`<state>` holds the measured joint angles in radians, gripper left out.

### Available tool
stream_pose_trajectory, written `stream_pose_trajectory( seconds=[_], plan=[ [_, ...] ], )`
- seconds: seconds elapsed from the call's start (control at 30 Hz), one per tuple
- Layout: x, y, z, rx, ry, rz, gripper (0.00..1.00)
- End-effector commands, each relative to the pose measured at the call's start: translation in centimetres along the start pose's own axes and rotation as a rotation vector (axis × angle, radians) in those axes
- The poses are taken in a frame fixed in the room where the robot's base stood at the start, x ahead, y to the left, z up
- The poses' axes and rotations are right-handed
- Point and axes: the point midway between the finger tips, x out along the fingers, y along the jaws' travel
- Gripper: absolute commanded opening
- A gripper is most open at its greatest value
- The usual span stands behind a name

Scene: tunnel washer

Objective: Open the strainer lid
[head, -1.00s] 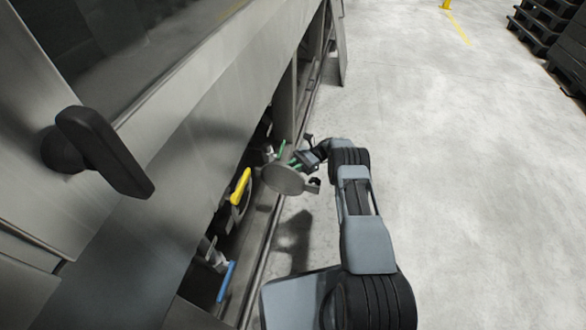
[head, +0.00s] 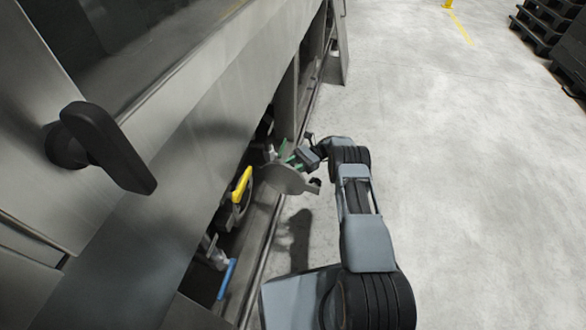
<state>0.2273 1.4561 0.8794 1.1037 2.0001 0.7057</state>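The strainer lid (head: 284,180) is a round grey disc at the lower side of the machine, in the middle of the head view. It stands out from the opening under the panel, swung away from the machine's side, with a dark latch piece (head: 315,184) at its right edge. My gripper (head: 299,158) is at the lid's upper edge, beside a green part (head: 293,160). The fingers are small and partly hidden, so I cannot tell whether they are shut on anything. The strainer body behind the lid is mostly hidden.
A yellow handle (head: 242,185) and a blue handle (head: 226,279) sit in the opening left of the lid. A large black door handle (head: 108,150) juts out at the left. A metal rail (head: 265,240) runs along the base. The floor to the right is clear; dark pallets (head: 545,35) stand far right.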

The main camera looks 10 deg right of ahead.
Motion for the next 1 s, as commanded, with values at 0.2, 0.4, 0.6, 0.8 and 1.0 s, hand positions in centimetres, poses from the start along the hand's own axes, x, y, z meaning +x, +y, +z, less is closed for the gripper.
stream_pose_trajectory(
  seconds=[0.2,0.4,0.6,0.8,1.0],
  plan=[
    [-0.2,-0.2,3.8,-0.008,-0.003,-0.001,0.40],
    [0.6,1.8,7.2,-0.003,-0.003,0.001,0.40],
    [1.5,4.7,10.8,-0.002,-0.003,-0.001,0.40],
    [2.8,8.3,11.6,0.003,-0.004,-0.001,0.40],
    [3.8,11.1,12.4,0.002,-0.002,-0.001,0.40]
  ],
)
